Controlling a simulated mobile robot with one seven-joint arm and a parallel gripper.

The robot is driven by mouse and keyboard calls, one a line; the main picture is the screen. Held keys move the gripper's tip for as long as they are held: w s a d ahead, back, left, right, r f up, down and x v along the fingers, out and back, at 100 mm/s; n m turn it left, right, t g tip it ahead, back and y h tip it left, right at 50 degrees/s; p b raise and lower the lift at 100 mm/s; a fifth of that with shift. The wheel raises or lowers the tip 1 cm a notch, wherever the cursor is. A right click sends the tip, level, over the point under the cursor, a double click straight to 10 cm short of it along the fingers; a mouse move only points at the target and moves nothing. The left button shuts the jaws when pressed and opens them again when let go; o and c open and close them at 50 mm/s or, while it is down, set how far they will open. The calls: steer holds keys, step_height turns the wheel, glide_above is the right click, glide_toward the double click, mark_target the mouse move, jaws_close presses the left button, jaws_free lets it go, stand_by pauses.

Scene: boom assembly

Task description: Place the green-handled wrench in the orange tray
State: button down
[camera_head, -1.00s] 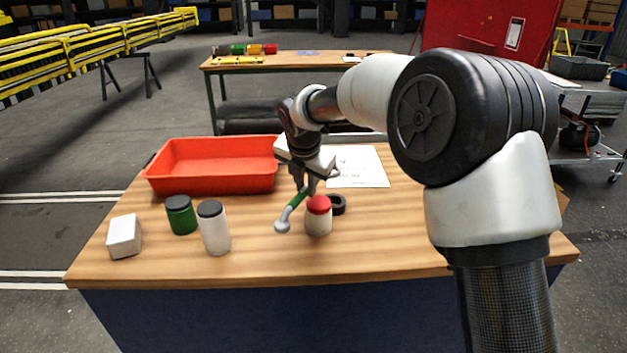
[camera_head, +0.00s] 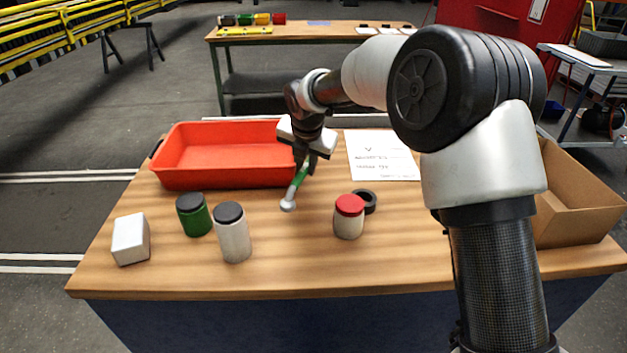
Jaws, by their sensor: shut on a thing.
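The green-handled wrench (camera_head: 295,188) hangs from my gripper (camera_head: 306,167), its silver head pointing down and toward the front. My gripper is shut on the green handle, and the fingers hide its upper end. The orange tray (camera_head: 175,176) stands at the back left of the wooden table and looks empty where its inside shows. My gripper and the wrench are just beyond the tray's right end, outside it. The wrench seems to be above the table, but its exact height is hard to tell.
A green jar (camera_head: 194,216), a white jar (camera_head: 233,234) and a white block (camera_head: 131,240) stand at the front left. A red-lidded jar (camera_head: 348,217) and a black ring (camera_head: 367,200) are right of the wrench. Paper (camera_head: 380,157) lies behind; a cardboard box (camera_head: 575,205) is far right.

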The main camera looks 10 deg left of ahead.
steer(key=shift+w+f, duration=0.1)
steer(key=shift+f, duration=2.6)
steer(key=c, duration=1.7)
jaws_free()
steer(key=shift+o, duration=0.2)
steer(key=v, duration=1.2)
